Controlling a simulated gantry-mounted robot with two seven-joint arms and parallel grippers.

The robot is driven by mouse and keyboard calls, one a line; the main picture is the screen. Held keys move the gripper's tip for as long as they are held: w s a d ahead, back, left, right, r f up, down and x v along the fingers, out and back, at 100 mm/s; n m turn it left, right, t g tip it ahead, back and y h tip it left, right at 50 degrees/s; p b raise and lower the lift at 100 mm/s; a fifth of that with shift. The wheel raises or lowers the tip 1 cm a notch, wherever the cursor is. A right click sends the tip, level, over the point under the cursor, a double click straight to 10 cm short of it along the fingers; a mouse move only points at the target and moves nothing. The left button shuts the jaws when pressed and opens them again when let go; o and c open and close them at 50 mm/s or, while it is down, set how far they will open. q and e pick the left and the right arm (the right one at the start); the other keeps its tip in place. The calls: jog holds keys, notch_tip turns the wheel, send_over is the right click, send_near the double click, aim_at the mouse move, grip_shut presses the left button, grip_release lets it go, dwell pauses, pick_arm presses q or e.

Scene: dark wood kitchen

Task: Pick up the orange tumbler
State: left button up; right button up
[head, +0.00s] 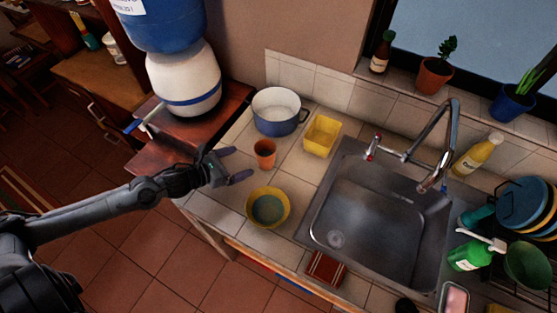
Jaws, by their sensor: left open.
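The orange tumbler (265,155) stands upright on the tiled counter, between the blue pot and the yellow bowl. My left gripper (240,164) comes in from the left over the counter edge. It is open and empty, with its two fingers spread toward the tumbler. One finger points to the far-left side of the tumbler and the other to its near-left side. Whether a finger touches the tumbler cannot be told. My right gripper is not in view.
A blue pot (277,121) stands behind the tumbler, a yellow container (322,135) to its right, and a yellow bowl (286,211) in front. The sink (370,240) lies to the right. A water dispenser (185,85) stands at the back left.

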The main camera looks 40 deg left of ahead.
aim_at(259, 162)
pick_arm(q)
jog(key=shift+d+f+b, duration=0.25)
jog(key=shift+f+b, duration=0.35)
jog(key=shift+f, duration=0.4)
jog(key=shift+w+f, duration=0.2)
jog(key=shift+w, duration=0.5)
jog(key=shift+b+x, duration=0.5)
jog(key=shift+x, duration=1.5)
jog(key=shift+w+d+f, duration=0.3)
jog(key=shift+w+d, duration=0.15)
jog(key=shift+w, duration=0.1)
jog(key=shift+d+x, duration=0.1)
jog(key=shift+x, duration=0.85)
jog(key=shift+d+x, duration=0.15)
jog(key=shift+x, duration=0.85)
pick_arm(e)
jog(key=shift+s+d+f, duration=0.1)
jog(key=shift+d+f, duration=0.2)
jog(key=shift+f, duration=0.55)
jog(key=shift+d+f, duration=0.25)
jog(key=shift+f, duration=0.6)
pick_arm(q)
jog(key=shift+s, duration=0.15)
jog(key=shift+c, duration=0.3)
